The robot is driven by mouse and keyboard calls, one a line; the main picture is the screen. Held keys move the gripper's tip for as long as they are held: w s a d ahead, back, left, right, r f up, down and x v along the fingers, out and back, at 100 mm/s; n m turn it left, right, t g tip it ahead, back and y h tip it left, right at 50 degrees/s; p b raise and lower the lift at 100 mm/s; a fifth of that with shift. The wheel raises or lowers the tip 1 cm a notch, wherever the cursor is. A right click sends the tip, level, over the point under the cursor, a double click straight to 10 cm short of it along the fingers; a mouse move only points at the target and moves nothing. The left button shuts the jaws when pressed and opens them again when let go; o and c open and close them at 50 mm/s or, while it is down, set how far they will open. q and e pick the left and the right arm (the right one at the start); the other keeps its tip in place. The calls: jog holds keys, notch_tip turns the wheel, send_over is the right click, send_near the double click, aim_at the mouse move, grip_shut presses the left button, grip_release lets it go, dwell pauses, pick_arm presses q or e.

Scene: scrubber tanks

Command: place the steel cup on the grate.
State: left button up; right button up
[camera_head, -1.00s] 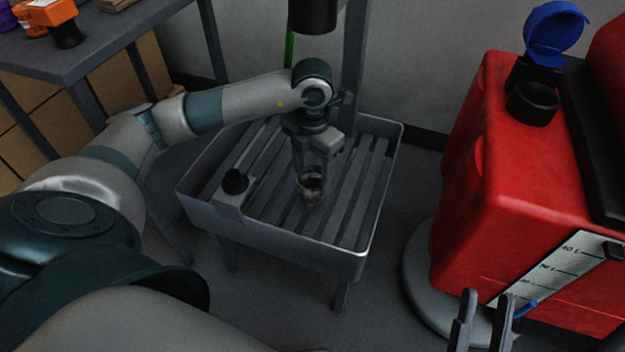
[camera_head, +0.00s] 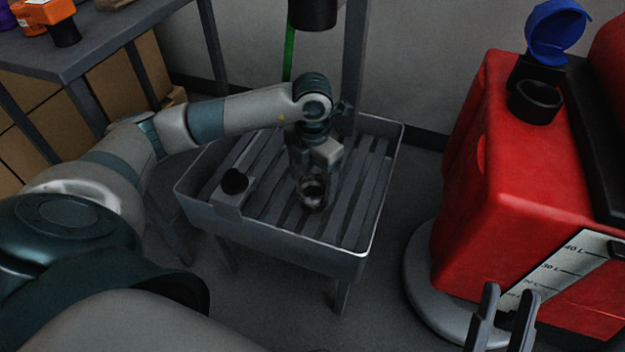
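The steel cup (camera_head: 312,198) is a small, shiny, round vessel at the slatted grate (camera_head: 345,215) of the grey tray-like stand. It appears at or just above the slats; I cannot tell if it touches them. My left gripper (camera_head: 311,176) points down right at the cup, from an arm reaching in from the left. Its fingers are partly hidden and dark, so their hold on the cup is unclear. My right gripper (camera_head: 503,318) shows at the bottom right, with two separated fingers and nothing between them, away from the grate.
A black knob (camera_head: 235,182) sits on the stand's left edge. A red tank (camera_head: 510,190) with an open blue cap (camera_head: 556,33) stands on the right. A dark cylinder (camera_head: 312,13) hangs above the stand's back. A grey table (camera_head: 100,45) is at upper left.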

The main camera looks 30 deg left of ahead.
pick_arm(q)
jog(key=shift+r, duration=0.15)
jog(key=shift+r, duration=0.2)
notch_tip(320, 180, up, 7)
jog(key=p, duration=0.1)
jog(key=shift+p, duration=0.35)
pick_arm(e)
jog(key=shift+w+a+f+g, duration=0.1)
jog(key=shift+a+f+g, duration=0.15)
jog(key=shift+f+g, duration=0.4)
jog(key=shift+w+a+f+g, duration=0.1)
jog(key=shift+a+f+g, duration=0.25)
jog(key=shift+f, duration=0.45)
jog(key=shift+w+a+f+g, duration=0.1)
jog(key=shift+a+f+g, duration=0.1)
jog(key=shift+f+g, duration=0.45)
